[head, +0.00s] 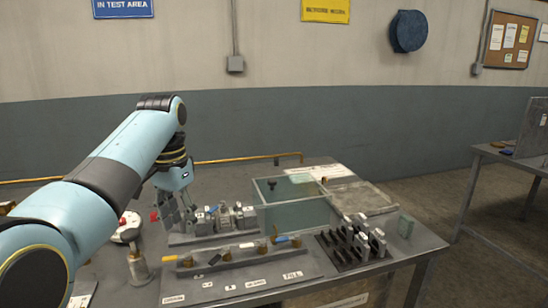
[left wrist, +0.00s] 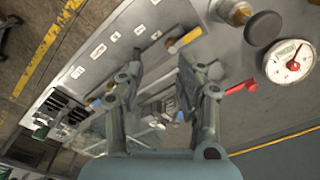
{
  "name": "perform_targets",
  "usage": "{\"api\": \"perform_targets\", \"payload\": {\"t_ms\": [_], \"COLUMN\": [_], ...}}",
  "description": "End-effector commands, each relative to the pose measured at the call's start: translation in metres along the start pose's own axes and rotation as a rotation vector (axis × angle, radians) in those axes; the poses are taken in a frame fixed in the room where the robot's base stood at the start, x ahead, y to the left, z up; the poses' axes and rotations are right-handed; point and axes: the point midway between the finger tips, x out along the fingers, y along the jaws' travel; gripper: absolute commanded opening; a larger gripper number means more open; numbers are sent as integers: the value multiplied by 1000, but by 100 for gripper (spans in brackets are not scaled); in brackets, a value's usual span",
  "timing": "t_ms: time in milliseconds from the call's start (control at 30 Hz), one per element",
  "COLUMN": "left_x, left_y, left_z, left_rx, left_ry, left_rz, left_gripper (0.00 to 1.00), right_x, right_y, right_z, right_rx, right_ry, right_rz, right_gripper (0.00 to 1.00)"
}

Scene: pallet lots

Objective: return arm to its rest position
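My left arm reaches in from the left in the head view, and its gripper (head: 177,218) hangs over the left part of the workbench (head: 330,278). In the left wrist view the two fingers of the left gripper (left wrist: 160,72) stand apart with a clear gap and nothing held between them. Beneath them are the bench top and a valve panel (left wrist: 112,35). My right gripper is in neither view.
A clear-walled tank (head: 290,215) stands mid-bench, with a black rack (head: 350,250) of small parts at right. A pressure gauge (left wrist: 289,65) and a red-handled valve (left wrist: 240,88) are near the left gripper. Another table (head: 510,165) stands at far right.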

Motion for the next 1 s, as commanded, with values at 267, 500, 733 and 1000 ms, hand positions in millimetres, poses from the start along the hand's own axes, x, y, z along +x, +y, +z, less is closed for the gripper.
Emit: {"api": "perform_targets", "payload": {"t_ms": [267, 500, 733, 1000], "left_x": [56, 99, 90, 64], "left_y": [-2, 10, 35, 59], "left_z": [64, 182, 276, 335], "left_rx": [-104, -231, -297, -322], "left_ry": [38, 102, 170, 216], "left_rz": [-26, -87, -131, -149], "left_gripper": [36, 36, 36, 36], "right_x": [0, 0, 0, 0], "right_y": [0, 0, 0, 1], "right_z": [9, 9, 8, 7], "right_rx": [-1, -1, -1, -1], "right_ry": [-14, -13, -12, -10], "right_rz": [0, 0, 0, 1], "right_gripper": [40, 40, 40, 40]}}
